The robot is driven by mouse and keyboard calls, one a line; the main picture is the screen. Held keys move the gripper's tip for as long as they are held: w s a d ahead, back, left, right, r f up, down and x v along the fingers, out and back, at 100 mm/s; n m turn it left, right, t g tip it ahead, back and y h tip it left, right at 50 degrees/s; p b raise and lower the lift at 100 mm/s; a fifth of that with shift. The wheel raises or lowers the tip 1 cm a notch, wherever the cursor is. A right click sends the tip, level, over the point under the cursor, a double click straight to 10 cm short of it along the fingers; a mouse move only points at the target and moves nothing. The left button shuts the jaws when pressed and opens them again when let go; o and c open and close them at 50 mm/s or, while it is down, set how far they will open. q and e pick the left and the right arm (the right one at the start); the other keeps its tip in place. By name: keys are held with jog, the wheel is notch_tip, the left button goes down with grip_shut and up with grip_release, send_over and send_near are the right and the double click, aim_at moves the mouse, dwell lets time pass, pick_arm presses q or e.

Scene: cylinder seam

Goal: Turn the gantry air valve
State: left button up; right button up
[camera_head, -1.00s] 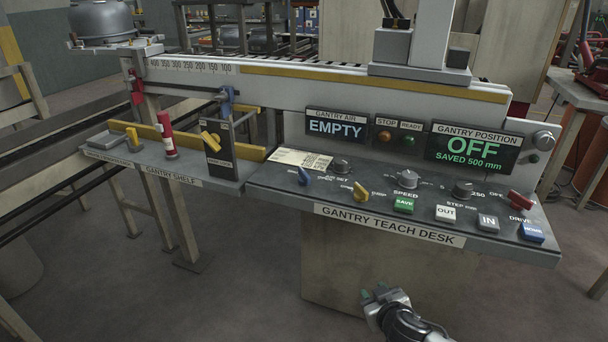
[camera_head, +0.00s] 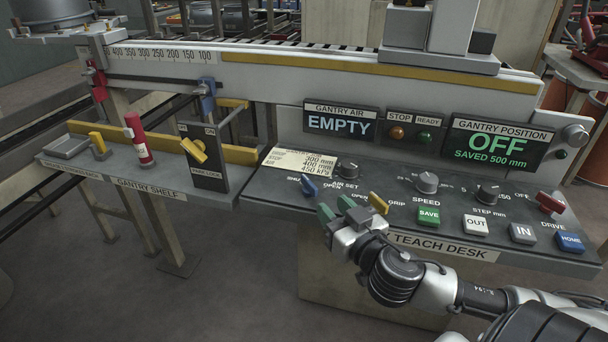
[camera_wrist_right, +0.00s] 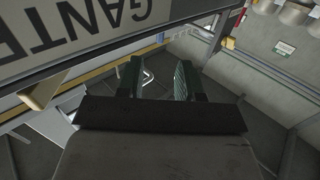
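The blue lever (camera_head: 309,187) on the front left of the gantry teach desk looks like the air valve; its small lettering is hard to read. The gantry air display (camera_head: 339,124) reads EMPTY. My right gripper (camera_head: 336,208) is at the desk's front edge, just right of and nearer than the blue lever, apart from it. Its two green fingertips are spread with nothing between them. In the right wrist view the gripper (camera_wrist_right: 160,78) also shows a clear gap between its fingers, under the desk's label plate (camera_wrist_right: 75,25). The lever is not seen there. My left gripper is out of view.
The yellow grip lever (camera_head: 378,202) is close right of my right gripper. The air set knob (camera_head: 347,171) and a note card (camera_head: 300,161) lie behind. A yellow park lock handle (camera_head: 194,151) and red cylinder (camera_head: 139,139) stand on the left shelf.

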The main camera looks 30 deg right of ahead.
aim_at(309, 181)
jog(key=w, duration=0.6)
jog(key=w+p, duration=0.1)
jog(key=w, duration=0.2)
jog(key=shift+d, duration=0.4)
jog(key=shift+w, duration=0.5)
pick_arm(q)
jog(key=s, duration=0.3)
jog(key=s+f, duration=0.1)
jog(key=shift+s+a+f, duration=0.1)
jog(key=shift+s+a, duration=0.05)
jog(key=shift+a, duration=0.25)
pick_arm(e)
jog(key=shift+c, duration=0.6)
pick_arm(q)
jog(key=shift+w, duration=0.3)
pick_arm(e)
grip_shut()
